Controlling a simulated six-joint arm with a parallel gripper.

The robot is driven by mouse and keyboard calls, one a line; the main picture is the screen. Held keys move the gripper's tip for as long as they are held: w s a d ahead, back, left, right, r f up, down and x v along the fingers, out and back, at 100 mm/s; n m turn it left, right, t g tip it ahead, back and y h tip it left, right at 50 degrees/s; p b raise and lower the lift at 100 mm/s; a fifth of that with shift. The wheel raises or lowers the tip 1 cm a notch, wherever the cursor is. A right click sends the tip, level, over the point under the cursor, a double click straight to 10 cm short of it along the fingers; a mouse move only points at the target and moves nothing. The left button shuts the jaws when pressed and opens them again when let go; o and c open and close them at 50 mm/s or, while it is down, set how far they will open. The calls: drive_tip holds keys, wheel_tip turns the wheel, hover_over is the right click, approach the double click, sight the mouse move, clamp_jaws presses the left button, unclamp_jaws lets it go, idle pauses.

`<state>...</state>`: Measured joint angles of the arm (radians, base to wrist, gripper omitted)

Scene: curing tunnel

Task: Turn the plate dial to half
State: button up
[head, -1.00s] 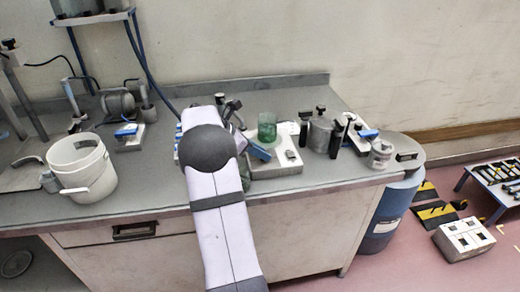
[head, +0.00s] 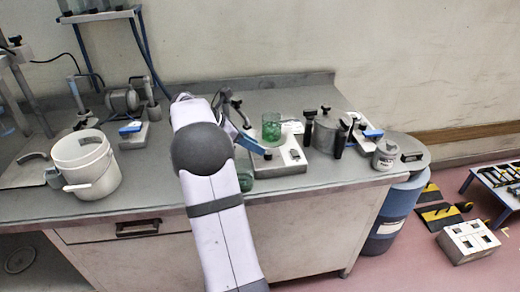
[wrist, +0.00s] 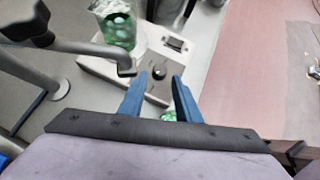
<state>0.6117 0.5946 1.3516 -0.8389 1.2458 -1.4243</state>
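The white plate (head: 296,172) stands on the bench with a glass beaker of green contents (head: 271,130) on it. My gripper (wrist: 160,77) is open. Its two blue fingers appear on either side of the dial, with gaps; I cannot tell whether the tips are level with it. The dial's pointer setting is too small to read.
A metal rod and clamp (wrist: 95,48) reach close to the left finger. Another green-filled vessel (head: 245,181) is near the bench's front edge, partly hidden. A pot (head: 328,135) stands right of the plate. A white bucket (head: 85,170) is at the left.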

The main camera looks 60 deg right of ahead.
drive_tip(key=shift+v, duration=1)
